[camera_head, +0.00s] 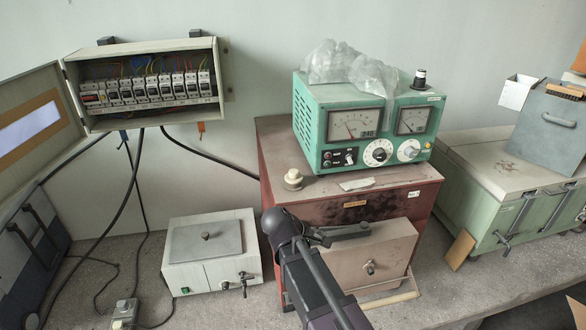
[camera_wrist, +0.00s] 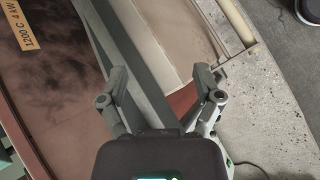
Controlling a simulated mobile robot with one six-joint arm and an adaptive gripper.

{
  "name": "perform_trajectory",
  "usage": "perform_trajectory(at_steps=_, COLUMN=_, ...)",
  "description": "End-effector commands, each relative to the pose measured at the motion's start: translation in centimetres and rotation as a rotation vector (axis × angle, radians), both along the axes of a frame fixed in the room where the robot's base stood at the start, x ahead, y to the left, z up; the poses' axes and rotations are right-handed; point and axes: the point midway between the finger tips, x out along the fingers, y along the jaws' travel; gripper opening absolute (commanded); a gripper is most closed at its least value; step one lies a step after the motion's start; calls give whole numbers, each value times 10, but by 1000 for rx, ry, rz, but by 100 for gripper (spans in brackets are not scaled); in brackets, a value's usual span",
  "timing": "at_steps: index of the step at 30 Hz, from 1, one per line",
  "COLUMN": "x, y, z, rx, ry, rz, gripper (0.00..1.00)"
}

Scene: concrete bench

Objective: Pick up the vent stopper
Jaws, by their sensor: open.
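The vent stopper appears to be the small off-white round plug (camera_head: 293,179) on the left of the top of the red-brown furnace (camera_head: 228,0). It stands upright, beside the green meter box. My gripper (camera_wrist: 160,75) is open and empty in the wrist view, with its two fingers apart above the furnace's front side and the bench. In the head view my arm reaches up in front of the furnace, below and apart from the plug; its fingers are hard to make out there. The plug does not show in the wrist view.
The green meter box (camera_head: 368,133) with a plastic bag on it stands right of the plug. A pale label (camera_head: 357,184) lies nearby. A grey lidded bath (camera_head: 212,262) stands at the left, and a green chest (camera_head: 480,190) at the right. Cables hang at the left.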

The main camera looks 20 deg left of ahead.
Motion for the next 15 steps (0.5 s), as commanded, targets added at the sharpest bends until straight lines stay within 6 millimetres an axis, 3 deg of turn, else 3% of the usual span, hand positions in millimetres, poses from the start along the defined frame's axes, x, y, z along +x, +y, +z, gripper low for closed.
perform_trajectory(at_steps=1, x=-1, y=18, z=14, rx=-28, ry=-7, rz=48, gripper=83)
perform_trajectory(at_steps=5, x=-5, y=59, z=27, rx=-112, ry=-33, rz=177, gripper=83)
perform_trajectory(at_steps=15, x=-7, y=180, z=25, rx=-369, ry=-167, rz=550, gripper=83)
